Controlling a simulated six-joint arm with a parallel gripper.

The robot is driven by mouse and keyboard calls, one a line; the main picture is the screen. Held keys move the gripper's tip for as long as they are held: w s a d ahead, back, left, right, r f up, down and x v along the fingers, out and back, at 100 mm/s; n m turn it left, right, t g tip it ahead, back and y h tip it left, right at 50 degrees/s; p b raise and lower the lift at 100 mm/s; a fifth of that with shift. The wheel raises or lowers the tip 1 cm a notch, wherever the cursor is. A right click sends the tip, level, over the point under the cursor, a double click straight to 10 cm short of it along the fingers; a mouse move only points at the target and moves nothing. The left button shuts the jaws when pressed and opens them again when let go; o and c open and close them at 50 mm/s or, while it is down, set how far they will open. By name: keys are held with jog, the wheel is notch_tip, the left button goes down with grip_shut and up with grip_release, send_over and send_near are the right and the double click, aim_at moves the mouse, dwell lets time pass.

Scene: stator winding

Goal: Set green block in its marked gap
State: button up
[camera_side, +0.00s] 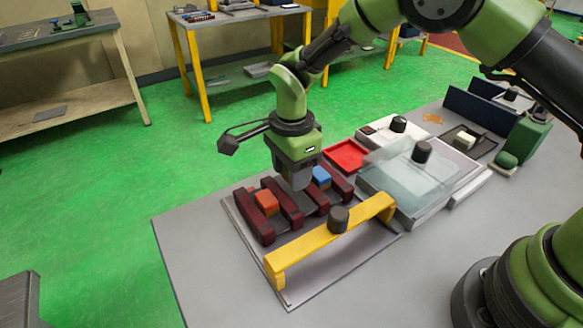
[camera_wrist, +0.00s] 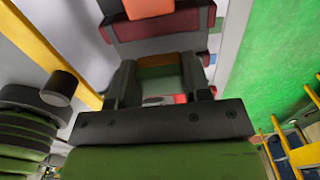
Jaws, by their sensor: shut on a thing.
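My gripper (camera_side: 298,182) points down over the fixture of dark red bars (camera_side: 254,220) in the side view. In the wrist view its two fingers (camera_wrist: 158,80) are shut on the green block (camera_wrist: 158,74), which looks dark green. An orange strip shows along its far edge; I cannot tell whether it belongs to the block. An orange block (camera_side: 267,202) and a blue block (camera_side: 321,176) sit between bars on either side of my gripper. The held block and the gap under it are hidden in the side view, so its height is unclear.
A yellow bridge (camera_side: 327,243) with a black knob (camera_side: 339,219) stands along the fixture's near side. A red tray (camera_side: 346,155) and a clear cover (camera_side: 400,172) with a knob are to the right. The grey table left of the fixture is clear.

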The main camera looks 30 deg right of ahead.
jog(key=shift+f, duration=0.25)
jog(key=shift+f, duration=0.35)
jog(key=shift+f, duration=0.75)
dwell(0.8)
jog(key=o, duration=1.3)
jog(key=shift+c, duration=0.2)
jog(key=shift+r, duration=3.55)
